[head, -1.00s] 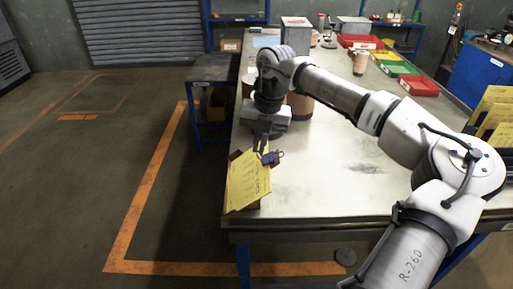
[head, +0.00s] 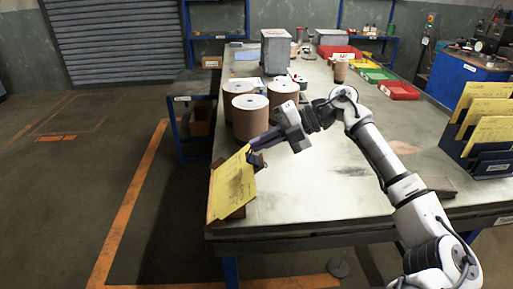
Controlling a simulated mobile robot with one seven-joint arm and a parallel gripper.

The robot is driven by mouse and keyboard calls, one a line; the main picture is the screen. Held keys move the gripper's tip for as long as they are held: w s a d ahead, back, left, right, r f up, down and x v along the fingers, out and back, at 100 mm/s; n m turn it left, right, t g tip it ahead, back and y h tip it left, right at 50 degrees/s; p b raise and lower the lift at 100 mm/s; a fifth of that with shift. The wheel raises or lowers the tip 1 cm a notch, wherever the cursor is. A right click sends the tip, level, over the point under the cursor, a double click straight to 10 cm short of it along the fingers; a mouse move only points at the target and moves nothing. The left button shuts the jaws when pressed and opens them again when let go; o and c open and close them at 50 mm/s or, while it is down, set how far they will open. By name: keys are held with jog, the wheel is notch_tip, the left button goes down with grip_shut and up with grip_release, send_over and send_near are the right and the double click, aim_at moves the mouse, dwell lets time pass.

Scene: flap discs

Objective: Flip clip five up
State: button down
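A yellow sheet (head: 234,184) with handwriting leans on a brown board (head: 214,206) at the table's near left corner. A small dark clip (head: 256,160) sits at the sheet's upper right edge. Its lever position is too small to make out, and no number is readable on it. My gripper (head: 254,149) reaches in from the right, its dark fingers pointing left and down at the clip. The fingertips overlap the clip and the sheet's top edge in the picture. I cannot tell whether they touch the clip or whether they are parted.
Several brown disc stacks (head: 250,117) stand just behind the sheet. A dark rack (head: 486,160) with yellow sheets is at the right. Red (head: 398,91) and green bins line the far right edge. The table's middle (head: 330,185) is clear below my arm.

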jog(key=shift+d+f+y+b, duration=0.25)
jog(key=shift+d+y+b, duration=0.2)
jog(key=shift+y+b, duration=0.6)
jog(key=shift+d+f+y+b, duration=0.25)
jog(key=shift+d+y+b, duration=0.35)
jog(key=shift+y, duration=0.65)
jog(key=shift+a, duration=0.15)
jog(key=c, duration=1.6)
grip_release()
jog(key=shift+c, duration=0.2)
jog(key=d+b, duration=0.2)
jog(key=d, duration=1.1)
jog(key=shift+d+r+b, duration=0.3)
jog(key=shift+d+r, duration=0.1)
jog(key=shift+r, duration=0.05)
jog(key=shift+w, duration=0.1)
